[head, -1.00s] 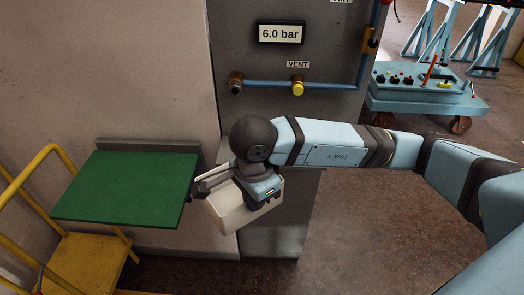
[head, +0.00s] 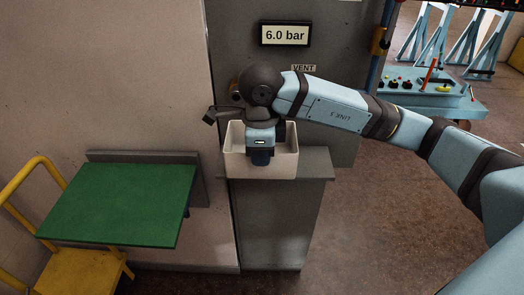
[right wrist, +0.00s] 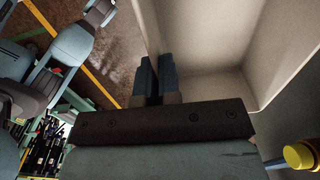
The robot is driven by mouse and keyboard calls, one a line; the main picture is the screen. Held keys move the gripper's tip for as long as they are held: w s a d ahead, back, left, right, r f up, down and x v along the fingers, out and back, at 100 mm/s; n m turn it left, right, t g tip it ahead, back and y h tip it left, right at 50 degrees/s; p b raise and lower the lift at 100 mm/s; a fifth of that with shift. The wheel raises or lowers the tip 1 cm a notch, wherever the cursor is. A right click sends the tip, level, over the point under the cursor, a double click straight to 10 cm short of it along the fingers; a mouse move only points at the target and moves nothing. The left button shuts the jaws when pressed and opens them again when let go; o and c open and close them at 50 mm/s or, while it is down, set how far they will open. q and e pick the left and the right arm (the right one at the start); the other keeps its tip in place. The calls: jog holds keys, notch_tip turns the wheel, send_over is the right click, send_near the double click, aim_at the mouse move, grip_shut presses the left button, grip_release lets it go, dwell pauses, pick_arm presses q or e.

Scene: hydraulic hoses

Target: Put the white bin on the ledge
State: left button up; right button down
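The white bin (head: 240,167) is upright at the grey ledge (head: 316,165), over its left part. I cannot tell whether its base touches the ledge or hangs just above it. My right gripper (head: 262,158) points down at the bin's near wall. In the right wrist view the fingers (right wrist: 156,75) straddle the wall of the bin (right wrist: 210,35), one inside and one outside, closed on it. My left gripper is not in view.
A pressure panel with a 6.0 bar display (head: 285,34) stands behind the ledge. A yellow valve knob (right wrist: 299,156) is close to the bin in the right wrist view. A green board (head: 120,205) and yellow steps (head: 75,275) are at left. The ledge's right part is clear.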

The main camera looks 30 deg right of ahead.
jog(key=w+d, duration=0.1)
jog(key=w, duration=0.1)
jog(key=w+d, duration=0.1)
jog(key=w, duration=0.1)
jog(key=w+d+p, duration=0.1)
jog(key=w+d, duration=0.1)
jog(key=shift+w+r, duration=0.1)
jog(key=shift+w, duration=0.25)
notch_tip(320, 180, down, 3)
jog(key=shift+s+r, duration=0.1)
jog(key=shift+r, duration=0.1)
notch_tip(320, 180, down, 4)
jog(key=shift+f+p, duration=0.1)
jog(key=shift+p, duration=0.35)
jog(key=shift+d+f, duration=0.1)
jog(key=shift+f, duration=0.35)
jog(key=c, duration=1.3)
grip_release()
jog(key=shift+r, duration=0.1)
jog(key=shift+c, duration=0.2)
jog(key=shift+r, duration=0.1)
